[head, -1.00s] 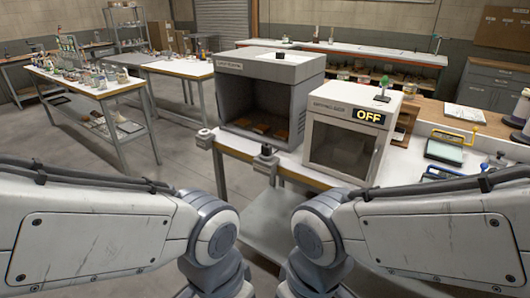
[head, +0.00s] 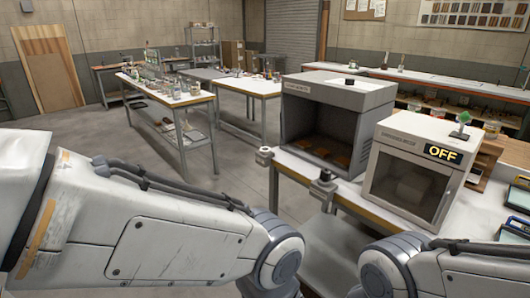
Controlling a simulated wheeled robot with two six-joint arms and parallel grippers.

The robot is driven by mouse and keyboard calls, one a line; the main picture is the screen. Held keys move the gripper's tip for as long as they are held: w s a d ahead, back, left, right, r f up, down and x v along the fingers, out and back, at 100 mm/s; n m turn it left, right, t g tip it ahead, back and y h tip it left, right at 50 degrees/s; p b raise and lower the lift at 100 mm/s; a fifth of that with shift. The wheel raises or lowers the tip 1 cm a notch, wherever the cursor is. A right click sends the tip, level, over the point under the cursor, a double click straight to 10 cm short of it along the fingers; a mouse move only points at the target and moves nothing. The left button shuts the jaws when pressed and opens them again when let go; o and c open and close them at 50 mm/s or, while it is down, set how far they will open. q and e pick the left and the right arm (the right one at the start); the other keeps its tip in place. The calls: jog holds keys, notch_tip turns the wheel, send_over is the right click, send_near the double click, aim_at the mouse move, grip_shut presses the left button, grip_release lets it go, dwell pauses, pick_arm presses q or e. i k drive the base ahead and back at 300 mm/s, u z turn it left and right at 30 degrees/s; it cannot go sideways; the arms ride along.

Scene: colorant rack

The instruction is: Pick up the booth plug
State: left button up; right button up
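A grey open-fronted booth (head: 296,107) stands on the table at right of centre. A small grey box (head: 264,155) is fixed at the table's left edge, near the booth's front corner. A dark block-like fitting (head: 324,178) sits on the front edge, below the booth. Either may be related to the booth plug, but I cannot tell which piece is the plug at this size. My two arms show in the foreground, but both grippers are out of view.
A white cabinet (head: 377,137) with a glass door and a yellow "OFF" display (head: 443,154) stands right of the booth. A table of bottles and cups (head: 197,100) stands to the left. Open floor (head: 228,176) lies between that table and the booth's table.

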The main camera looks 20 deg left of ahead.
aim_at(326, 174)
jog(key=u, duration=0.9)
jog(key=i, duration=1.35)
jog(key=z, duration=0.4)
